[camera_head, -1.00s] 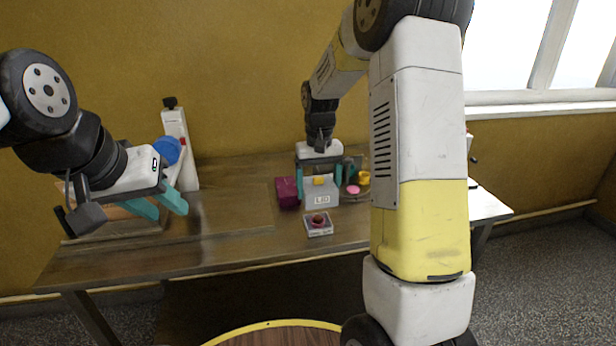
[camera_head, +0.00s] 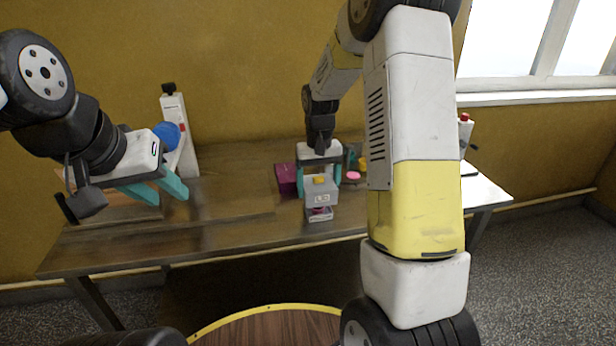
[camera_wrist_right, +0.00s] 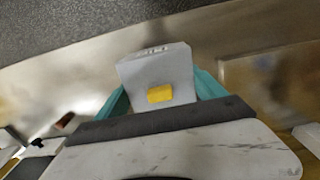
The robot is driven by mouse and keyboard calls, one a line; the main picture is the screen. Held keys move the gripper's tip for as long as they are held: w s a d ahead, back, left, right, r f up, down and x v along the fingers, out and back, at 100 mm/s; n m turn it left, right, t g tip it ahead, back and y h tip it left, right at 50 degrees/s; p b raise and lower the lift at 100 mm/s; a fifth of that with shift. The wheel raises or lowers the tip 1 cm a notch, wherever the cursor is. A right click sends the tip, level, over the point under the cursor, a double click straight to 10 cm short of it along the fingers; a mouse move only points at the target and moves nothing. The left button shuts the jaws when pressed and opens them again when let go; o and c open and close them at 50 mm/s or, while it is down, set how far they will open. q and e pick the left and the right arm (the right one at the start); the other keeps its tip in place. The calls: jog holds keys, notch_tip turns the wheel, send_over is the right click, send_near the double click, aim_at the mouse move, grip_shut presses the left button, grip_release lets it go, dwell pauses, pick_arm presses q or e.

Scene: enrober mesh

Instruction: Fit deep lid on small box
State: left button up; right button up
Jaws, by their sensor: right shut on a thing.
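The deep lid (camera_head: 321,195) is a grey box-shaped cover marked "LID" with a yellow block on top. My right gripper (camera_head: 320,187) is shut on it, a teal finger at each side. The lid also shows between the fingers in the right wrist view (camera_wrist_right: 157,75). The small box (camera_head: 319,215) is low and pale, with something dark reddish inside. It is directly below the lid and partly hidden by it; I cannot tell whether they touch. My left gripper (camera_head: 168,192) is open and empty above the left of the table.
A magenta box (camera_head: 286,179) stands just left of the lid. A pink disc (camera_head: 353,175) and small yellow thing (camera_head: 362,164) lie behind on the right. A white post device with a blue disc (camera_head: 166,135) stands at the back left. The table's front middle (camera_head: 210,241) is clear.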

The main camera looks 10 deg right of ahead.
jog(key=shift+f, duration=2.8)
dwell(0.6)
jog(key=o, duration=1.3)
jog(key=shift+r, duration=3.95)
jog(key=shift+r, duration=0.1)
jog(key=shift+t+y, duration=0.3)
jog(key=shift+t, duration=0.3)
jog(key=s+r, duration=0.1)
jog(key=r, duration=0.1)
jog(key=s+r, duration=0.1)
jog(key=r, duration=0.1)
jog(key=s+r, duration=0.1)
jog(key=r, duration=0.1)
jog(key=shift+s+a, duration=0.1)
jog(key=shift+s, duration=0.2)
jog(key=s+r+t, duration=0.1)
jog(key=s+r, duration=0.2)
jog(key=s, duration=0.4)
jog(key=s+a+r+t+y, duration=0.1)
jog(key=s+r+t, duration=0.1)
jog(key=s+r, duration=0.2)
jog(key=s+a+r+t, duration=0.1)
jog(key=s+r+t, duration=0.1)
jog(key=s, duration=0.7)
jog(key=shift+s+r+y, duration=0.3)
jog(key=shift+s+r, duration=0.05)
jog(key=shift+r, duration=0.55)
